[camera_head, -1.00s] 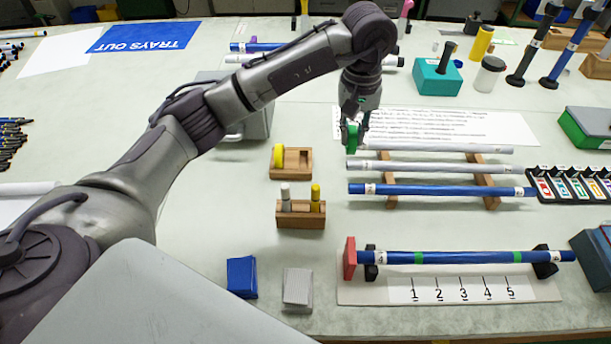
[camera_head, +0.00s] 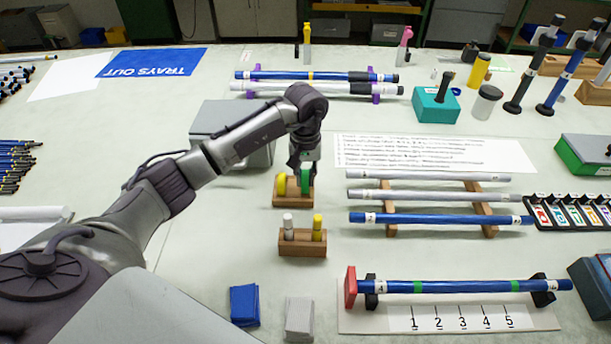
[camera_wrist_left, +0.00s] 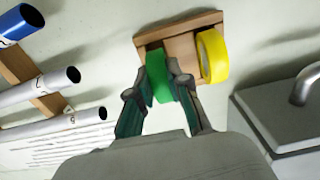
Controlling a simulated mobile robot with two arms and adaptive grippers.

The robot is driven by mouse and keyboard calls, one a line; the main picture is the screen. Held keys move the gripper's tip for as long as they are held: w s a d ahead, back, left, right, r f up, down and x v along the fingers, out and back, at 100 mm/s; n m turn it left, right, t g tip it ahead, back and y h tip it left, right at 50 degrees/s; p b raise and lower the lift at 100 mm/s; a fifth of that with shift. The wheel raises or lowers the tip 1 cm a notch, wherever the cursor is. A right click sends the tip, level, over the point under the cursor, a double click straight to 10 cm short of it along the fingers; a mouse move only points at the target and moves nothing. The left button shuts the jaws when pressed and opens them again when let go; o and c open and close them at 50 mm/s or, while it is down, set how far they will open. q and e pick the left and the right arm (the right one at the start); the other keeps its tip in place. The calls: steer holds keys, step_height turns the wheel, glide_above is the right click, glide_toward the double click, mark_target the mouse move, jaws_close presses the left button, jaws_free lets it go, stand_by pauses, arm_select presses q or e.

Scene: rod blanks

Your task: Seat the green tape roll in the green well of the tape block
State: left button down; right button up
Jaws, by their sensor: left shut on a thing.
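The tape block (camera_head: 293,201) is a small wooden block with wells; it also shows in the left wrist view (camera_wrist_left: 207,22). A yellow tape roll (camera_head: 282,185) stands upright in its left well in the head view. My left gripper (camera_head: 302,174) is shut on the green tape roll (camera_head: 307,178), which is upright at the block's right-hand well. The wrist view shows the green roll (camera_wrist_left: 160,84) between the fingertips, beside the yellow roll (camera_wrist_left: 214,56). The fingers partly hide the well, and I cannot tell whether the roll touches its floor. My right gripper is out of view.
A wooden holder (camera_head: 303,249) with a white and a yellow marker stands just in front of the block. A grey lidded box (camera_head: 225,118) is behind-left. Rods on a wooden rack (camera_head: 390,230) lie to the right. Bare table lies left of the block.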

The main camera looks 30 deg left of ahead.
mark_target(306, 175)
arm_select(q)
steer(key=shift+f, duration=0.55)
steer(key=shift+f, duration=0.1)
steer(key=shift+f+b, duration=0.15)
steer(key=shift+b, duration=0.15)
steer(key=c, duration=1.1)
jaws_free()
steer(key=shift+r+p, duration=0.3)
step_height(306, 175, up, 12)
steer(key=b, duration=0.2)
steer(key=shift+f, duration=0.1)
